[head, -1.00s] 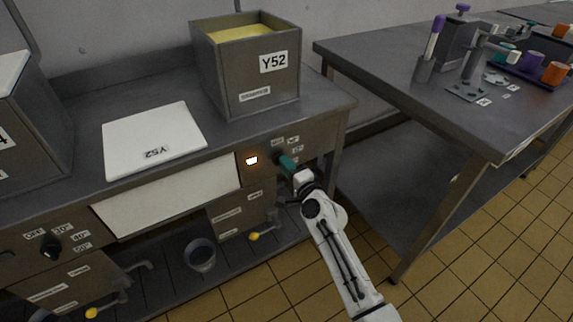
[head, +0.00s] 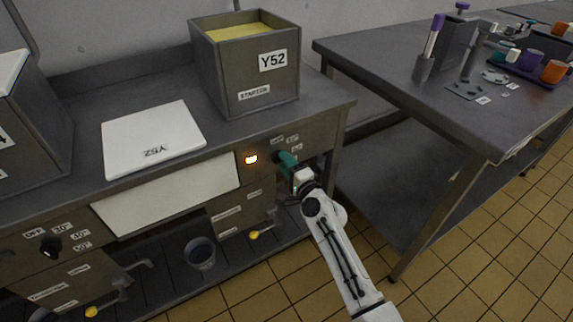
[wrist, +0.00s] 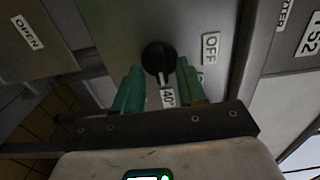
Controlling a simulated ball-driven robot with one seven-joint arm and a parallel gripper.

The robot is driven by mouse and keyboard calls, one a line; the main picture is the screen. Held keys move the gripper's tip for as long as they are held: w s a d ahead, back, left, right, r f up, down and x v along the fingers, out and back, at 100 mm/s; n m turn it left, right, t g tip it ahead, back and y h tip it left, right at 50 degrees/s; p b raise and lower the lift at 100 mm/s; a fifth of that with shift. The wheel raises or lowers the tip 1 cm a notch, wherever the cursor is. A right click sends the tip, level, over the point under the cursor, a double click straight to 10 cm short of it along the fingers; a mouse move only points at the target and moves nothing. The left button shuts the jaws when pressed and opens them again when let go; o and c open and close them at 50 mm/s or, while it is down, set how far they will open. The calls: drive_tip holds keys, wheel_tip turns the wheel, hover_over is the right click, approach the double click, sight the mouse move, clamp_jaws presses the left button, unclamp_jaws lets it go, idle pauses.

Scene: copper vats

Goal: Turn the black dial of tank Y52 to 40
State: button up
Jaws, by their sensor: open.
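Tank Y52 (head: 228,75) stands on the counter, with its label on the front. In the wrist view the black dial (wrist: 157,56) is on the grey panel; a narrow pale mark on it points toward the 40 label (wrist: 168,97). The OFF label (wrist: 210,47) is to its right. My gripper (wrist: 159,66) is open, with one teal finger on each side of the dial; I cannot tell whether they touch it. In the head view my gripper (head: 287,158) is at the panel below the tank and largely hides the dial.
An orange light (head: 251,159) glows left of the dial. A white lid marked Y52 (head: 150,130) lies on the counter. A yellow-tipped tap (head: 255,235) and a grey bucket (head: 200,253) are below. A second bench (head: 400,75) stands to the right, with tiled floor in front.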

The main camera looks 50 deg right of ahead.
drive_tip(key=shift+s, duration=0.1)
drive_tip(key=v, duration=1)
drive_tip(key=shift+s, duration=0.3)
drive_tip(key=shift+a, duration=0.1)
